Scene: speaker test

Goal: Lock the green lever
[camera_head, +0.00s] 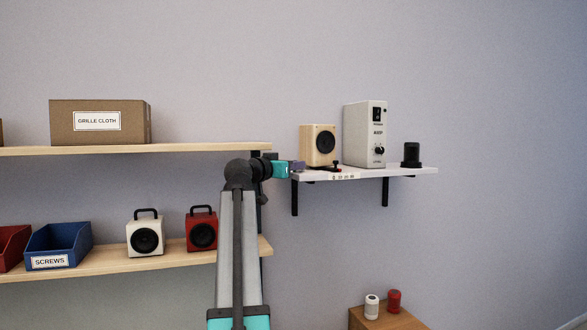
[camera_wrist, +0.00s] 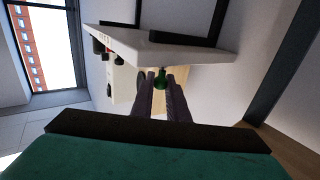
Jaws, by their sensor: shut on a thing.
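In the wrist view a small green lever (camera_wrist: 160,78) shows between the two fingertips of my gripper (camera_wrist: 161,86). The fingers are shut on it, and they hide part of it. In the head view my gripper (camera_head: 299,166) is at the left end of the white wall shelf (camera_head: 400,172), in front of a pale wooden speaker (camera_head: 311,146). The green lever cannot be made out there. Whether the lever is locked cannot be told.
A tall white amplifier (camera_head: 364,134) and a black cylinder (camera_head: 411,154) stand farther right on the shelf. Wooden shelves at left hold a cardboard box (camera_head: 137,123), a white speaker (camera_head: 145,235) and a red speaker (camera_head: 202,232). The wall space at right is clear.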

